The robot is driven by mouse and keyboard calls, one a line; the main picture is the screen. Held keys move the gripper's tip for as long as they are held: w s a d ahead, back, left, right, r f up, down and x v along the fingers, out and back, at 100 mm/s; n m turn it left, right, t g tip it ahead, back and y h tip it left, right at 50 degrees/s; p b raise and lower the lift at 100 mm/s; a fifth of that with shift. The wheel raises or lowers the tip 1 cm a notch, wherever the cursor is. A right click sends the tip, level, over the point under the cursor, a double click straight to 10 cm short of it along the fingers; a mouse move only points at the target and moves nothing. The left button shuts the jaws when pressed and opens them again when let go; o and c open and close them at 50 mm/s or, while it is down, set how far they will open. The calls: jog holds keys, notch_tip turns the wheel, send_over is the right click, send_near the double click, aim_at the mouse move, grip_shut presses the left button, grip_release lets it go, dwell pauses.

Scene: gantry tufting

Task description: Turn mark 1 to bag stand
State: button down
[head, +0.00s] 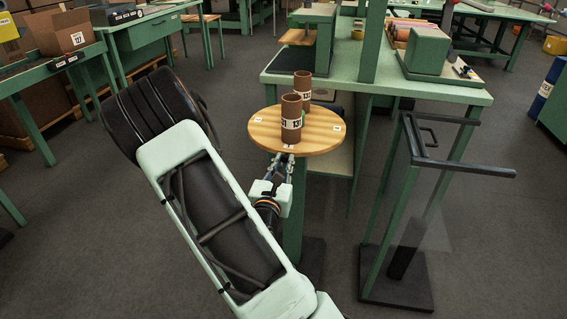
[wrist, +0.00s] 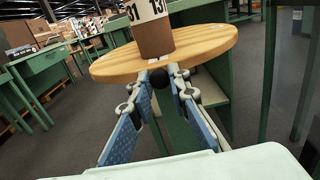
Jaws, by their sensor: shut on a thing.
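A round wooden turntable (head: 265,138) stands at the near edge of a green bench, with small white mark labels on its rim. One label (head: 257,119) is at the left, one (head: 337,128) at the right and one near my gripper; their numbers are too small to read. Two brown cylinders with white number bands, a front one (head: 291,107) and a rear one (head: 303,84), stand upright on it. My gripper (head: 284,161) is at the near rim, shut on a dark round knob (wrist: 158,78) below the disc (wrist: 205,45). The bag stand (head: 405,165) is at the right.
The green bench (head: 460,92) behind carries machines and spools. The bag stand has black bars (head: 465,167) sticking out right and a clear bag hanging below. A table with cartons (head: 62,32) is at the left. Grey floor is open between.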

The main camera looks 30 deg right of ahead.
jog(key=c, duration=1.8)
grip_release()
jog(key=shift+r, duration=5)
